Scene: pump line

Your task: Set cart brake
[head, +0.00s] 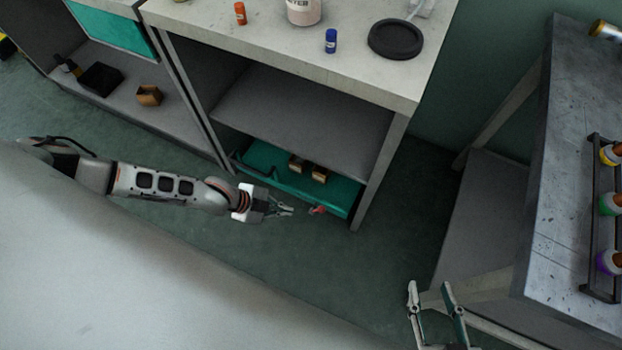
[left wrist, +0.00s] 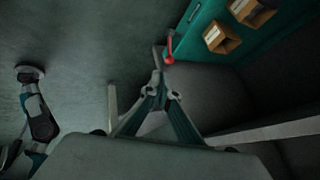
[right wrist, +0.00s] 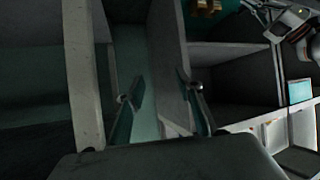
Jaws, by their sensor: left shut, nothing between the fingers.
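The teal cart (head: 338,196) stands low under the grey workbench and carries small brown boxes. Its red brake lever (head: 318,210) sticks out at the front edge and shows in the left wrist view (left wrist: 169,58). My left gripper (head: 291,209) is shut and empty, just to the left of the lever in the head view. In the left wrist view its fingertips (left wrist: 158,82) meet just below the lever, with a small apparent gap. My right gripper (head: 428,286) is open and empty over the floor, well to the right; its parted fingers (right wrist: 155,85) show in the right wrist view.
The workbench (head: 400,90) above the cart has legs close by on both sides. A dark side table (head: 560,200) with a rack of colored bottles is at the right. A black box (head: 101,79) lies on a low shelf at left. Floor before the cart is clear.

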